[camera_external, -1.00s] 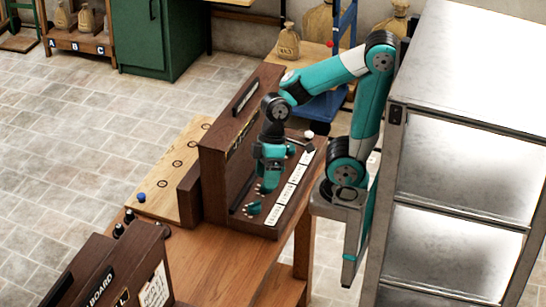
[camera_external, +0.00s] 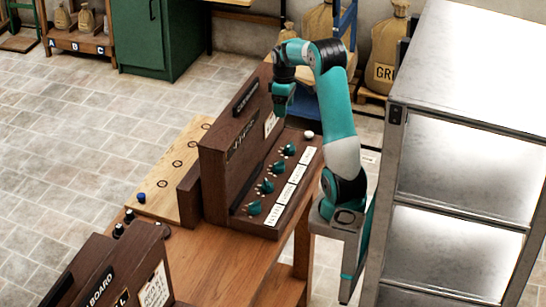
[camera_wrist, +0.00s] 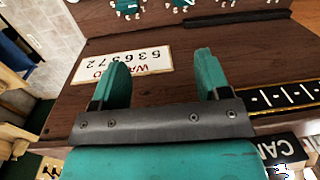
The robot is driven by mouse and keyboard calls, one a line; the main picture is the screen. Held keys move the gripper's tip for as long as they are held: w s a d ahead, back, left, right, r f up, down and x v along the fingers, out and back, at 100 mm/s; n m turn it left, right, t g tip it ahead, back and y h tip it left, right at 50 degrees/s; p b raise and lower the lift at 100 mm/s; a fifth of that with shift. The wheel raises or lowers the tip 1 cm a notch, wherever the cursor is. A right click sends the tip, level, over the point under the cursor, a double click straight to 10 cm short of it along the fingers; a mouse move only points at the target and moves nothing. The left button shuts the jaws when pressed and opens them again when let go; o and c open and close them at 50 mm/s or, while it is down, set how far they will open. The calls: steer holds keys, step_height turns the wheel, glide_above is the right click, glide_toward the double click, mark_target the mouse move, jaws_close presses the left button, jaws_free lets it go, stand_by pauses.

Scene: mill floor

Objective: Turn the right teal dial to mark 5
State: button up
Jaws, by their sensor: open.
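Several teal dials stand in a row on the sloped ledge of the dark wooden console (camera_external: 222,150). The right dial (camera_external: 289,150) is the far one in the external view, upper right in the row. Its pointer is too small for me to read. The other dials, including the nearest one (camera_external: 254,208), run down towards the viewer. My gripper (camera_external: 281,110) is raised by the far end of the console's upright panel, above and apart from the dials. In the wrist view its two teal fingers (camera_wrist: 161,66) are open and empty. Dials show partly at that view's top edge (camera_wrist: 128,7).
White label strips (camera_external: 277,212) lie beside the dials. A white knob (camera_external: 309,134) sits at the ledge's far end. A card with red and black print (camera_wrist: 125,65) is on the panel. A metal shelf (camera_external: 455,160) stands right of my arm. Another wooden board (camera_external: 110,270) is at the front.

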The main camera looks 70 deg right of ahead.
glide_above(290, 144)
steer(key=f, duration=0.2)
steer(key=shift+m+h, duration=0.4)
step_height(290, 144, down, 17)
steer(key=shift+f+p, duration=0.2)
steer(key=shift+p, duration=0.75)
steer(key=c, duration=0.9)
